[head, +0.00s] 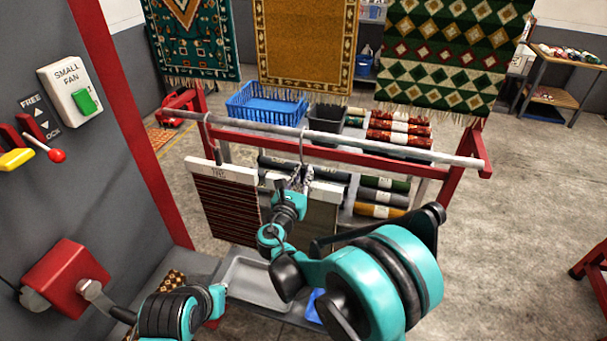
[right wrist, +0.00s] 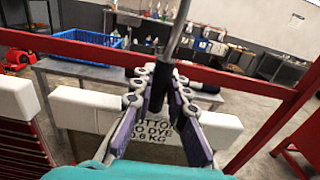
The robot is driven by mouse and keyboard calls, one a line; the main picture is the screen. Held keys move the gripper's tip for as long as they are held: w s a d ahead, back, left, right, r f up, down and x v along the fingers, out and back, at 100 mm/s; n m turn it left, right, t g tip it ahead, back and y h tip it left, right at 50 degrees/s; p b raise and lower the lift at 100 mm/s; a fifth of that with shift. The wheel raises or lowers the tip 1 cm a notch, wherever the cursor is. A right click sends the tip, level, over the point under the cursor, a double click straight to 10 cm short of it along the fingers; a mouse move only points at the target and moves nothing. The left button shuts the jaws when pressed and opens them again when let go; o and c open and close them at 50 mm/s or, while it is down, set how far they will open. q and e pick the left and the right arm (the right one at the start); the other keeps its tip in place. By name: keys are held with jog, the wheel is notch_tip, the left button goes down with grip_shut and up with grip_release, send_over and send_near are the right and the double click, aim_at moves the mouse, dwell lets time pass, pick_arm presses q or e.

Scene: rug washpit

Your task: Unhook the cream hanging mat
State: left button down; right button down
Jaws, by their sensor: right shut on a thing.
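The cream hanging mat (head: 318,222) hangs below the rail (head: 400,154), its white header bar (head: 328,192) partly behind my right gripper. Its hook (head: 303,145) meets the rail. In the right wrist view the header (right wrist: 215,128) carries a label ending "dye 0.6 kg". My right gripper (head: 298,180) is just above the header; its purple-padded fingers (right wrist: 157,100) are shut on the black grip (right wrist: 158,88) of the hook. A dark red striped mat (head: 228,207) hangs to the left. My left arm shows at lower left, but its gripper cannot be made out.
A red frame (head: 487,150) carries the rail. Behind are a blue basket (head: 266,104) and rolled rugs (head: 384,190). A grey tray (head: 255,278) lies below the mats. A grey wall panel with a fan switch (head: 78,92) stands at left. Floor at right is largely clear.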

aim_at(303, 164)
jog(key=shift+r+p, duration=1.45)
jog(key=shift+r, duration=0.8)
